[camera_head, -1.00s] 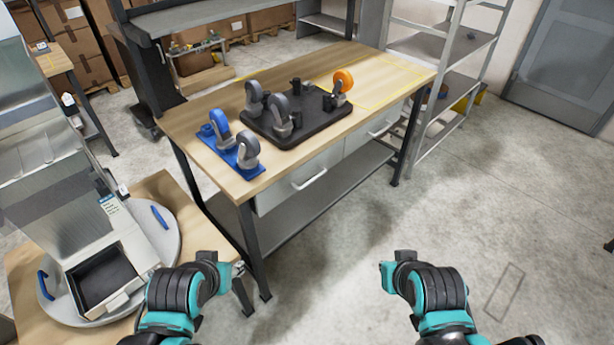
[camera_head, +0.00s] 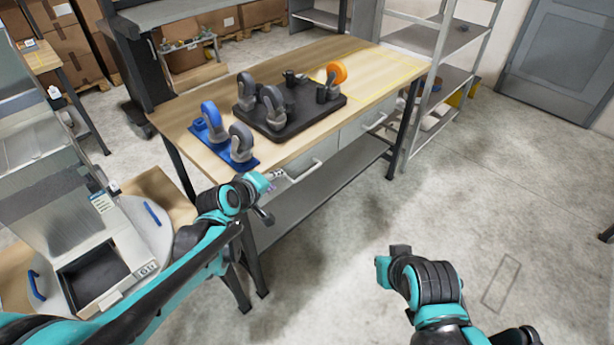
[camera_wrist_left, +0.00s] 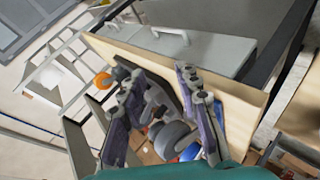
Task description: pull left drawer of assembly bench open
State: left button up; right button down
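The left drawer (camera_head: 299,163) is a light grey front under the wooden top of the assembly bench (camera_head: 388,75), with a pale bar handle (camera_head: 309,170). It looks closed. My left gripper (camera_head: 277,176) is in front of the drawer's left part, close to the handle in the picture; I cannot tell whether it touches. In the left wrist view its two fingers (camera_wrist_left: 160,112) are spread with nothing clearly between them, and the bench appears turned over beyond them. My right gripper (camera_head: 390,262) is low over the floor, away from the bench; its fingers cannot be made out.
Grey and blue casters stand on a blue plate (camera_head: 246,163) and a black tray (camera_head: 292,123), with an orange caster (camera_head: 337,73). A lower shelf (camera_head: 325,190) is under the drawers. A round turntable (camera_head: 150,232) stands left. Floor to the right is clear.

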pick_arm(q)
jog(key=w+d+f+n+t+h, duration=0.1)
jog(key=w+d+f+n, duration=0.4)
jog(key=w, duration=0.4)
jog(key=n+t+h+b, duration=0.1)
jog(key=n+t+b, duration=0.15)
jog(key=n, duration=0.35)
send_near(307, 173)
jog(key=w+d+f, duration=0.1)
jog(key=w+f, duration=0.1)
jog(key=w, duration=0.1)
jog(key=b+x, duration=0.1)
jog(key=x, duration=0.4)
jog(key=shift+w+d+r+b, duration=0.1)
jog(key=shift+w+d+b, duration=0.15)
jog(key=shift+d+b, duration=0.1)
jog(key=shift+w+d, duration=0.3)
jog(key=shift+w, duration=0.3)
grip_shut()
